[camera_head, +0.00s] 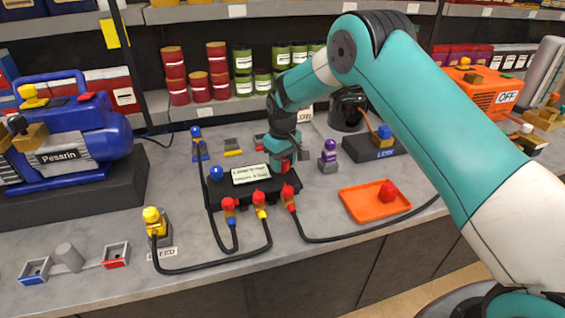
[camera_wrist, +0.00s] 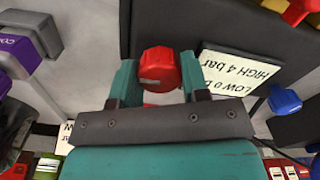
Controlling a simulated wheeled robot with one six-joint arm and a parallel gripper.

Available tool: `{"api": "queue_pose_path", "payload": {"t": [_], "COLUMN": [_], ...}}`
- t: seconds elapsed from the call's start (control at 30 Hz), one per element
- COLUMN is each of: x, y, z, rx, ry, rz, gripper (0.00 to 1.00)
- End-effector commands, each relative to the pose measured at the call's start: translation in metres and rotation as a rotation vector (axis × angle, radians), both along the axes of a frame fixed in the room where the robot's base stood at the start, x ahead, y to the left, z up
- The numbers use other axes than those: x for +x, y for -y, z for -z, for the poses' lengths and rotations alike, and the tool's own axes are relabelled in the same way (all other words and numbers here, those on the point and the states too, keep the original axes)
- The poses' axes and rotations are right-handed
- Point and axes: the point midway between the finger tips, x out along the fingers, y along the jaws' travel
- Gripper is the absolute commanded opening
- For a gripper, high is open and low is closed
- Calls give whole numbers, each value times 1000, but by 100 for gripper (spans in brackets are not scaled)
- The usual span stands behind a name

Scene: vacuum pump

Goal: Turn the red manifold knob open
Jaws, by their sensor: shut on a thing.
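The red manifold knob (camera_wrist: 158,72) sits between the two fingers of my gripper (camera_wrist: 158,78) in the wrist view. The fingers are shut on the knob's sides. In the head view my gripper (camera_head: 284,160) points down at the back right of the black manifold (camera_head: 262,196) and hides most of the knob. A blue knob (camera_head: 216,172) stands at the manifold's left end; it also shows in the wrist view (camera_wrist: 285,99). A white label (camera_head: 251,174) lies on the manifold between the knobs.
Hoses with red and yellow connectors (camera_head: 260,200) run from the manifold's front. An orange tray (camera_head: 352,208) holding a red piece (camera_head: 388,191) lies to the right. A purple-topped fitting (camera_head: 328,155) stands close right of my gripper. A blue pump (camera_head: 70,145) stands at the left.

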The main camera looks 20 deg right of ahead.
Motion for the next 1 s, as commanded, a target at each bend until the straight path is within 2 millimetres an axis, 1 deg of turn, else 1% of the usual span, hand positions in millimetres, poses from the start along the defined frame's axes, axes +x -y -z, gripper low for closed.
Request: {"api": "queue_pose_path", "payload": {"t": [0.4, 0.43, 0.47, 0.5, 0.53, 0.83, 0.93, 1.0], "x": [1, 1, 1, 1, 1, 0, 1, 1], "y": [0, 0, 0, 0, 0, 0, 0, 0], "z": [-1, -1, -1, -1, -1, -2, -10, -21], "rx": [0, 0, 0, 0, 0, 1, 1, 1], "ry": [3, 3, 3, 2, 2, 2, 4, 5], "rz": [-6, -6, -6, -6, -6, -5, -5, -5], "gripper": [18, 46, 53, 62, 67, 67, 67, 67]}}
